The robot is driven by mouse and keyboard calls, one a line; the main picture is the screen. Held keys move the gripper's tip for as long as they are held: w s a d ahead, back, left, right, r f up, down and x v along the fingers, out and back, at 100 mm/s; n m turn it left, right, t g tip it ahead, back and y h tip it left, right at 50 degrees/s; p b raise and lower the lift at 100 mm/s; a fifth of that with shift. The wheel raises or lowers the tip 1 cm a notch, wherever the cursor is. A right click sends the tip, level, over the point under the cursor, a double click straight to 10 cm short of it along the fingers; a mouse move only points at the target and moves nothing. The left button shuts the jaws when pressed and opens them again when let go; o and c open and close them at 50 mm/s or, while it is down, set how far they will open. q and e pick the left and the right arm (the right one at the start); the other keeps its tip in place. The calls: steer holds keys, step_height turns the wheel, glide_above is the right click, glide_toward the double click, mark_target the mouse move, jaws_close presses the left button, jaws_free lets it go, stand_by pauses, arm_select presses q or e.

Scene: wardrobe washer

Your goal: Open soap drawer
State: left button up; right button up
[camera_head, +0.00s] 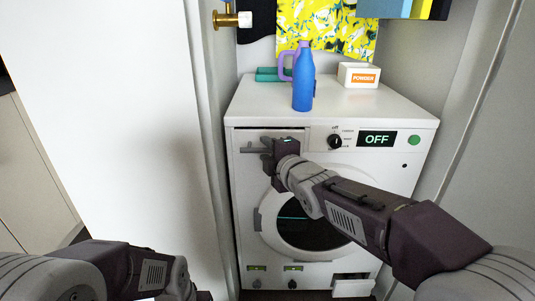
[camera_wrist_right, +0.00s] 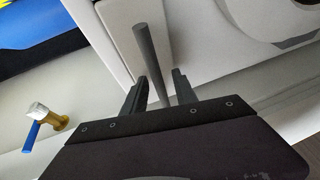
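The soap drawer (camera_head: 242,140) is the white panel at the washer's upper left, partly covered by my right gripper. Its front looks about flush with the washer; a dark line runs along its top edge. A grey bar handle (camera_head: 250,150) stands out from it. My right gripper (camera_head: 266,146) is at the drawer front by the handle. In the right wrist view, the grey bar (camera_wrist_right: 152,55) runs between the two parted fingers of the right gripper (camera_wrist_right: 160,88), with gaps beside it. My left arm shows at the lower left of the head view; its fingers are not visible.
A blue bottle (camera_head: 303,82), a purple-handled item (camera_head: 286,66) and a powder box (camera_head: 358,76) stand on the washer top (camera_head: 330,103). The round door (camera_head: 300,225) is below the drawer. A wall edge (camera_head: 208,150) is close on the left; a brass tap (camera_head: 228,19) is above.

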steer(key=shift+c, duration=0.3)
jaws_close()
stand_by(1.1)
